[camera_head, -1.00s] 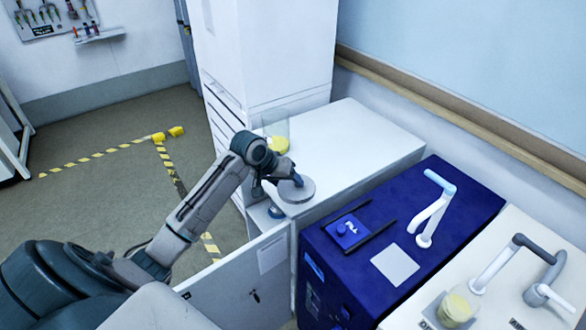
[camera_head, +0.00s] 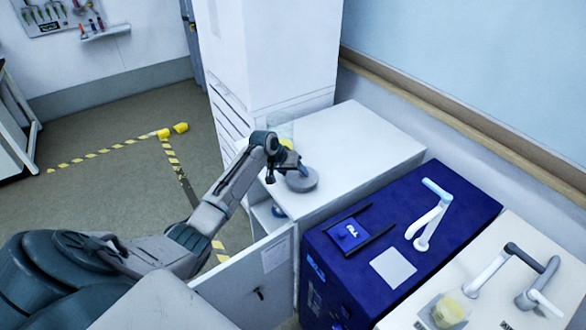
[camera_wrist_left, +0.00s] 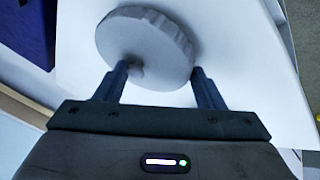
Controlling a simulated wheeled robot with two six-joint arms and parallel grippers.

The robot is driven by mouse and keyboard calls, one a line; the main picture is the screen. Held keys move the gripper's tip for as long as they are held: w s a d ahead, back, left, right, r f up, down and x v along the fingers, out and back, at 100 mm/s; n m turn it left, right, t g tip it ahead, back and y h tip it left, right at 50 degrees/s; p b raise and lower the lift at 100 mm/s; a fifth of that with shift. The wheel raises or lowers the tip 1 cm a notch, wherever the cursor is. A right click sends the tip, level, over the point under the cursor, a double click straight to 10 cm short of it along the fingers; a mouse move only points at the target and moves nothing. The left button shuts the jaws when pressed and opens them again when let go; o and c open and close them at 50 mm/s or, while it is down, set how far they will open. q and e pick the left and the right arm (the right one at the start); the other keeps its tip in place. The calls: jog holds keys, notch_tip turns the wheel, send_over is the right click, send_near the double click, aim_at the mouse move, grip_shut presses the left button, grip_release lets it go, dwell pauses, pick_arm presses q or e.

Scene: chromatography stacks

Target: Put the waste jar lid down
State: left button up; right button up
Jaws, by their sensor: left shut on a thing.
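The waste jar lid is a grey round disc (camera_head: 302,180) over the near end of the white cabinet top (camera_head: 365,135). In the left wrist view the lid (camera_wrist_left: 150,40) has a ridged rim and a small knob on its face. My left gripper (camera_head: 296,170) is shut on the lid; in the wrist view its fingers (camera_wrist_left: 160,72) stand on either side of the lid's near part. I cannot tell whether the lid touches the surface. A clear jar with yellow contents (camera_head: 286,143) stands behind the gripper, partly hidden by it. My right gripper is out of view.
A blue machine (camera_head: 450,200) with a white arm stands right of the cabinet. Beyond it, a white unit holds another yellow-filled jar (camera_head: 449,311). A cabinet door (camera_head: 245,290) hangs open in front. The cabinet top's far right part is clear.

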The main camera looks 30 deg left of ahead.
pick_arm(q)
jog(key=shift+f, duration=0.35)
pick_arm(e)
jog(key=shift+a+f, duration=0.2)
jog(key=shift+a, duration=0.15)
